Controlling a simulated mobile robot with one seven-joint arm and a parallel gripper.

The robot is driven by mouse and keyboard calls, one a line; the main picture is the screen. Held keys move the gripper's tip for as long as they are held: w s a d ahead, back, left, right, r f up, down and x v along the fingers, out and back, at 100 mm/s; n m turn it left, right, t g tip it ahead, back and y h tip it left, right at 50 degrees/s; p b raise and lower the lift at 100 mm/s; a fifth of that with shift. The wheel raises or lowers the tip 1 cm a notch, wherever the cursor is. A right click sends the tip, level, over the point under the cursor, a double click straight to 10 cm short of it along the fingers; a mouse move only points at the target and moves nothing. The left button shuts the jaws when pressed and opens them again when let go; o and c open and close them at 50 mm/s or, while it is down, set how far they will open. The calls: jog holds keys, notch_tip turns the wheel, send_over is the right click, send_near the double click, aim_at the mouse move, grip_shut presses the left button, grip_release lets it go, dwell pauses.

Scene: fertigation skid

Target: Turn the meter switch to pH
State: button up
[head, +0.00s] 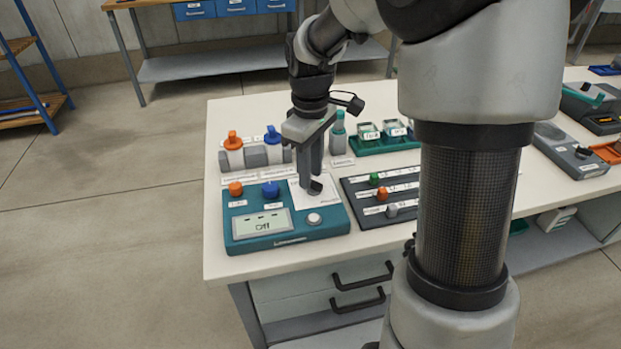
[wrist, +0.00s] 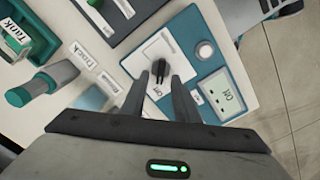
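The meter is a teal box (head: 285,238) at the front left of the bench, with a grey display (head: 263,222) that seems to read "Off". Its switch is a black knob on a white plate, seen in the wrist view (wrist: 161,70), with an "Off" label close to the knob. Any pH mark is too small or hidden to read. My gripper (head: 312,180) points down over the switch. In the wrist view its fingers (wrist: 160,80) are apart, with the knob at the gap between the tips. I cannot tell whether they touch it. The gripper hides part of the plate.
Behind are orange- and blue-capped holders (head: 252,150) and a green tray of jars (head: 385,143). A dark panel with coloured knobs (head: 384,195) lies close on the right.

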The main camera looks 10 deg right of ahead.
jog(key=shift+f, duration=0.65)
grip_shut()
